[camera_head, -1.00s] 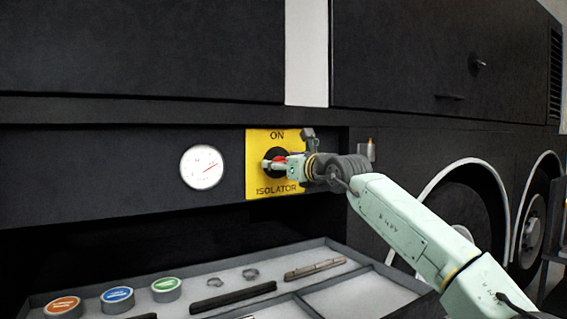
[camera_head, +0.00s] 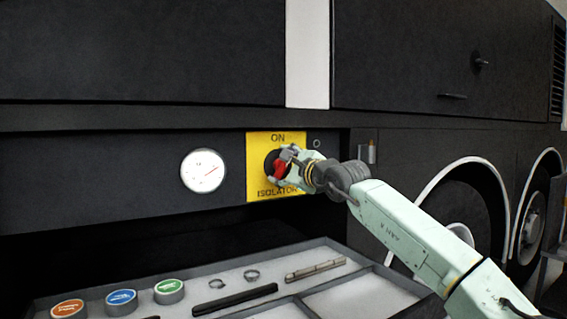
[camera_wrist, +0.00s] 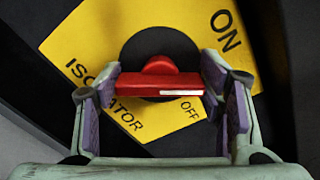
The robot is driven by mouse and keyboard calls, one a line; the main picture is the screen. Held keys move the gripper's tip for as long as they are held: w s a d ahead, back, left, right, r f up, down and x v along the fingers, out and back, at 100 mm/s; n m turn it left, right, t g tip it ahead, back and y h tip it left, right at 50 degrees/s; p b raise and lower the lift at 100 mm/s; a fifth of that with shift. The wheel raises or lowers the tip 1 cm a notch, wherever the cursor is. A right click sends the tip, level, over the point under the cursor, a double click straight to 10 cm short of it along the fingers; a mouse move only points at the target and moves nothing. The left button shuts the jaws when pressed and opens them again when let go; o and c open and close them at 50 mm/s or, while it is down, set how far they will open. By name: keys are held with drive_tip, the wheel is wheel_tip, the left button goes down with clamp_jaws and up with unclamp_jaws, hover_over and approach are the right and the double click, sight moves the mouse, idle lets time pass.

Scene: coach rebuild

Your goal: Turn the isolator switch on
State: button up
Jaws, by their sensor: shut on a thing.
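The isolator switch has a red handle (camera_wrist: 160,84) on a round black base (camera_wrist: 160,45), set in a yellow plate (camera_wrist: 90,35) lettered ON, OFF and ISOLATOR. In the wrist view, the handle's white line lies toward the right, between the ON and OFF words. My gripper (camera_wrist: 161,88) is shut on the red handle, with a finger at each end. In the head view, my gripper (camera_head: 287,160) covers part of the yellow plate (camera_head: 258,146), and the red handle (camera_head: 280,172) shows slanted beside its fingers.
A round white gauge (camera_head: 203,171) is left of the plate. Below, a grey tray (camera_head: 235,270) holds coloured round tins, clips and bars. A small fitting (camera_head: 367,152) is on the dark panel to the right, with wheels beyond.

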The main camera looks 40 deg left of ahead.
drive_tip(key=n+p, duration=0.2)
drive_tip(key=n, duration=0.4)
drive_tip(key=shift+n, duration=0.3)
idle(0.5)
drive_tip(key=o, duration=1.1)
drive_tip(key=shift+f, duration=0.1)
drive_tip(key=shift+o, duration=0.2)
drive_tip(key=v, duration=1.2)
